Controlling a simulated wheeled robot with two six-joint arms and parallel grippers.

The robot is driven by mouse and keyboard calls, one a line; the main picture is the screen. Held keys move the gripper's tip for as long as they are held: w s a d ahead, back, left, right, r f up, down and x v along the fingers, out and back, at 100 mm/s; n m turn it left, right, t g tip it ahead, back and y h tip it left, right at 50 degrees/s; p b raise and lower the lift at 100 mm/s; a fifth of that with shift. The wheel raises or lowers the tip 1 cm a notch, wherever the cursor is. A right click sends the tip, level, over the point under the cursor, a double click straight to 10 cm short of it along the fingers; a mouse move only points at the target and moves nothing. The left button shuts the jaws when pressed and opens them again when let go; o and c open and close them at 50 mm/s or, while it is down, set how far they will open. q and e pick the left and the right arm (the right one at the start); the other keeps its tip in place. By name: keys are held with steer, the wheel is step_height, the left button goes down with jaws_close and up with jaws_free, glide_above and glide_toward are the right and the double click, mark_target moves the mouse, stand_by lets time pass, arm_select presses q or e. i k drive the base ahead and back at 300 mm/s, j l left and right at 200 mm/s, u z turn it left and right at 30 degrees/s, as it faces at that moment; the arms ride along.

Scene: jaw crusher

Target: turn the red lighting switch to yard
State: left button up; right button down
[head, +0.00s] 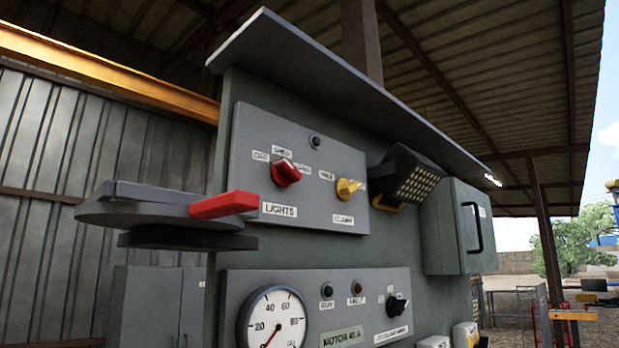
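The red lighting switch (286,173) is a rotary knob on the upper grey panel (250,134), above a plate marked LIGHTS (279,209). Small labels sit around it: OFF (261,155) at the left, one that looks like SHED (282,150) at the top, and a partly covered one (304,169) at the right. I cannot tell which label the knob points to. Nothing touches the knob. Neither of my grippers can be made out in the head view.
A yellow knob (348,188) sits right of the switch. A dark lamp (412,178) and a grey box with a black handle (458,226) are farther right. A flat grey piece with a red bar (224,204) juts out at left. A gauge (272,325) is below.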

mark_target(284, 173)
steer(key=k+l+z, duration=0.1)
steer(key=l+z, duration=0.65)
steer(key=l, duration=0.15)
